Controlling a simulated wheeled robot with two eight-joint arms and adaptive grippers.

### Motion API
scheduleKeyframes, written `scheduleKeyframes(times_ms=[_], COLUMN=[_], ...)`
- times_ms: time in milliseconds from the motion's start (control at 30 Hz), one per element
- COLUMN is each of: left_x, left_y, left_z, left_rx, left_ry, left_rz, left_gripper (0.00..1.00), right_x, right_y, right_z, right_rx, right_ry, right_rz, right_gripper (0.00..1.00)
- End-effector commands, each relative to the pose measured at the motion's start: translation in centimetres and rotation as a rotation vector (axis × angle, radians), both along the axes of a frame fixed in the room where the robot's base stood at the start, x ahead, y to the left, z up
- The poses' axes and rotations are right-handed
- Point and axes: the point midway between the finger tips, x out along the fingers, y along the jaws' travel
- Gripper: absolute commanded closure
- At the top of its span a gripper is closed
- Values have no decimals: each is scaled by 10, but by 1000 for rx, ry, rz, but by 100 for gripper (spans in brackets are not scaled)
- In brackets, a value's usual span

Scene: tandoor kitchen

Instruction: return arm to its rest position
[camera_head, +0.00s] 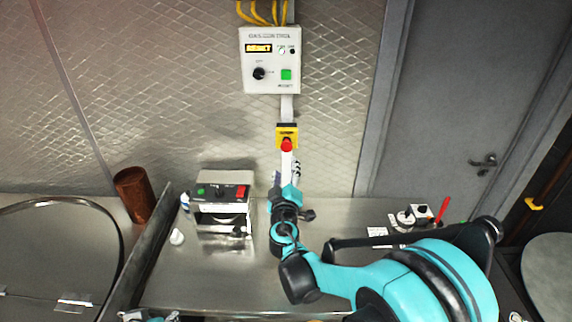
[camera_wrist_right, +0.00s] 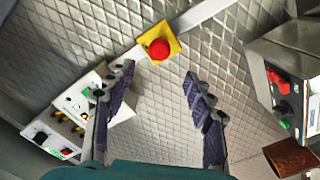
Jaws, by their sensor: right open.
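My right arm reaches in from the lower right in the head view, over the steel counter (camera_head: 345,215). Its gripper (camera_head: 287,176) points at the wall, just below the red emergency-stop button (camera_head: 286,145) on its yellow plate. In the right wrist view the two dark fingers of the right gripper (camera_wrist_right: 159,75) stand wide apart with nothing between them. The red button (camera_wrist_right: 159,49) shows beyond the fingertips, apart from them. Small teal and grey parts, perhaps of my left arm, show at the bottom edge of the head view; no left fingers can be made out.
A control box (camera_head: 271,60) hangs on the wall above the button. A small machine (camera_head: 222,205) stands on the counter left of the gripper, with a brown cylinder (camera_head: 134,194) farther left. Small items and a red-handled tool (camera_head: 443,208) lie at right.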

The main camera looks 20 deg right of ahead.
Motion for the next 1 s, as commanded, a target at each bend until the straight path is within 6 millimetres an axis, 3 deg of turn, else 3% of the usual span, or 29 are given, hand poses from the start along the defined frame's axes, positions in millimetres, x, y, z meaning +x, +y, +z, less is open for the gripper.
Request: scheduleKeyframes(times_ms=[433,567,667,767,900,1000], left_x=[0,0,0,0,0,0], left_y=[0,0,0,0,0,0], left_z=[0,-5,-15,-30,-52,-66], left_rx=[0,0,0,0,0,0], left_ry=[0,0,0,0,0,0], left_rz=[0,0,0,0,0,0], left_gripper=[60,60,60,60,60,60], right_x=[-2,-10,-30,-66,-129,-177], right_y=[1,-8,-26,-50,-67,-64], right_z=[0,-2,-11,-30,-74,-111], right_rx=[0,25,91,196,366,490], right_ry=[0,14,58,140,299,428], right_rz=[0,-22,-73,-147,-224,-246], right_gripper=[46,46,46,46,46,46])
